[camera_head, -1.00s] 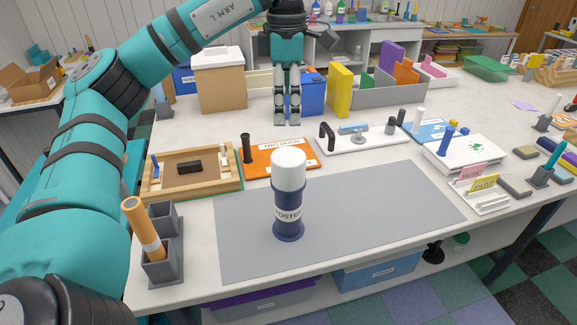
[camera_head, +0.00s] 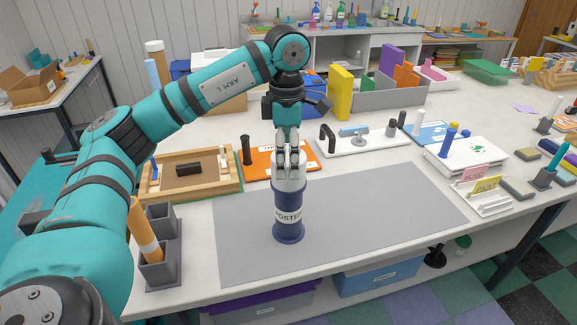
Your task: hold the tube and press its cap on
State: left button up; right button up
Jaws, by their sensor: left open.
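A dark blue tube (camera_head: 288,226) with a white label band stands upright on a grey mat (camera_head: 380,215). My right gripper is not in view.
Left of the mat are a wooden tray (camera_head: 153,192) and a grey holder (camera_head: 160,272) with an orange tube. An orange board (camera_head: 262,171) and a white board with a black handle (camera_head: 365,147) lie behind. The mat around the tube is clear.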

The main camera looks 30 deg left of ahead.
pick_arm(q)
jog(key=shift+f, duration=0.15)
jog(key=f+p, duration=0.1)
jog(key=f, duration=0.4)
jog(key=shift+w+a+p, duration=0.2)
jog(key=shift+p, duration=0.2)
jog(key=c, duration=0.7)
jog(key=shift+c, duration=0.3)
